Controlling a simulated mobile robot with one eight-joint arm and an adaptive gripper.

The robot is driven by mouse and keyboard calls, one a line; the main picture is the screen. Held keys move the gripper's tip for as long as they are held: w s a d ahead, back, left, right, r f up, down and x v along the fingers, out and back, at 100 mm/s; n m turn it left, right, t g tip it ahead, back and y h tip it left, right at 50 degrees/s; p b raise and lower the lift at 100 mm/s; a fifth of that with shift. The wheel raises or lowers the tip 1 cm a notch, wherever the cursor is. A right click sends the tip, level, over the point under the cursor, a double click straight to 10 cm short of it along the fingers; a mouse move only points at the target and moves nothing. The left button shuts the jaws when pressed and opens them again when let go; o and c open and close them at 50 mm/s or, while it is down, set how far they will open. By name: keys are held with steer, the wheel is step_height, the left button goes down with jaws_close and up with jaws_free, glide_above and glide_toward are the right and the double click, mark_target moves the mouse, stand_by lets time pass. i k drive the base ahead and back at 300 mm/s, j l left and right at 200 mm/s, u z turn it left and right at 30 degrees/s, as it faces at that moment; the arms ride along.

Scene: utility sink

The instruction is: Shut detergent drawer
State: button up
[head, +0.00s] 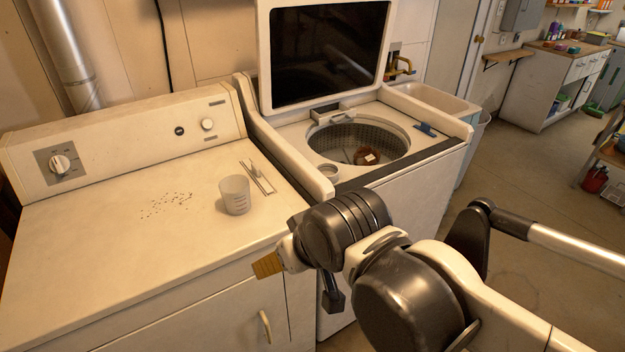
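A top-loading washer stands in the middle with its dark-glass lid (330,50) raised. A small pale box that looks like the detergent drawer (332,114) sits at the back edge of the tub opening, under the lid. It appears to jut forward toward the drum; how far is hard to tell. My gripper (332,296) is in front of the washer, below its top and well apart from the drawer. My arm reaches in from the right. The gripper's dark end is small and partly hidden by my wrist, so its opening cannot be judged.
A dryer (90,260) stands on the left, with a clear measuring cup (235,195) and dark crumbs on top. A reddish-brown item (366,155) lies in the drum (340,138). A utility sink (432,104) stands behind right. Open floor lies to the right.

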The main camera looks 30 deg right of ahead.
mark_target(345, 113)
steer(key=i+l, duration=0.45)
steer(key=l, duration=0.3)
steer(key=i+l+u, duration=0.1)
steer(key=i+l, duration=0.15)
steer(key=l, duration=0.15)
steer(key=i+l, duration=0.25)
steer(key=l, duration=0.1)
